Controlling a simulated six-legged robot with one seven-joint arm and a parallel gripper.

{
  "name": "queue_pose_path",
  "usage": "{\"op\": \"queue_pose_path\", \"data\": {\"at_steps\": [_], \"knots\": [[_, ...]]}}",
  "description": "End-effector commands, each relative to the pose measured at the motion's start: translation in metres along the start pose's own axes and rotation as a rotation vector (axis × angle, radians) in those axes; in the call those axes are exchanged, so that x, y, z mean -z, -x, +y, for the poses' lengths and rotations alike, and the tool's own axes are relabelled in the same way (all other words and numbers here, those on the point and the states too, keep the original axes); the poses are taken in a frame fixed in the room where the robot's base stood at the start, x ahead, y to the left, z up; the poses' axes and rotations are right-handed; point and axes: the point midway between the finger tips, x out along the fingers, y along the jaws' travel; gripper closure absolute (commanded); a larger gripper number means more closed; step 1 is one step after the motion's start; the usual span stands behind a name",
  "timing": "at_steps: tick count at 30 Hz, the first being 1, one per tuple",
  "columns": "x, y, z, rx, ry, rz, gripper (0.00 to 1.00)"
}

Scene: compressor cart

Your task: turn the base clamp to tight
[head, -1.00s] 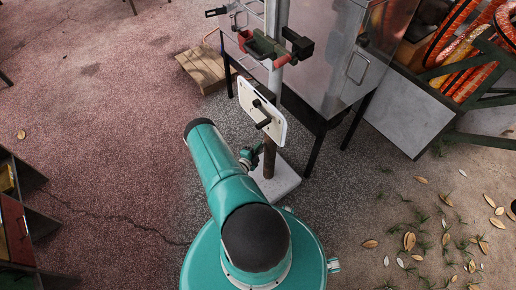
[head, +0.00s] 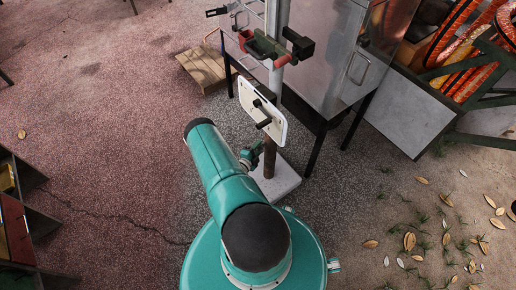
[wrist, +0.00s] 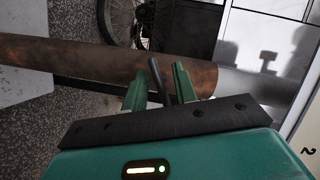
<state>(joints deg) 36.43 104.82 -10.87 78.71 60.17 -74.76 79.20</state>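In the wrist view my gripper (wrist: 160,72) is open, its two green fingers pointing at a rusty brown post (wrist: 90,62). A black lever (wrist: 158,80), which looks like the base clamp's handle, stands between the fingers. In the head view the brown lower post (head: 269,160) rises from a pale base plate (head: 283,180). My gripper (head: 252,155) is small and partly hidden by my arm beside that post. The clamp's body and its setting cannot be made out.
A white panel (head: 270,125) with a black handle (head: 264,123) is on the post above my gripper. A metal cabinet (head: 325,60) on dark legs stands behind. A wooden crate (head: 203,68) lies behind left. The floor to the left is mostly clear.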

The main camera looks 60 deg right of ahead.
Motion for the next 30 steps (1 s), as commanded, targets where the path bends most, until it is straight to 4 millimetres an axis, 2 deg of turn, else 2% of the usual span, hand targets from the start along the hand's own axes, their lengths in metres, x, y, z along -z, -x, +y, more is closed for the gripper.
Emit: {"op": "queue_pose_path", "data": {"at_steps": [5, 18, 24, 30], "knots": [[-0.001, 0.021, 0.000, 0.000, 0.002, -0.003, 0.72], [-0.001, 0.114, -0.001, 0.000, 0.001, -0.004, 0.72], [-0.001, 0.135, 0.000, 0.000, 0.000, -0.002, 0.72], [-0.001, 0.137, 0.000, 0.000, -0.001, -0.001, 0.72]]}}
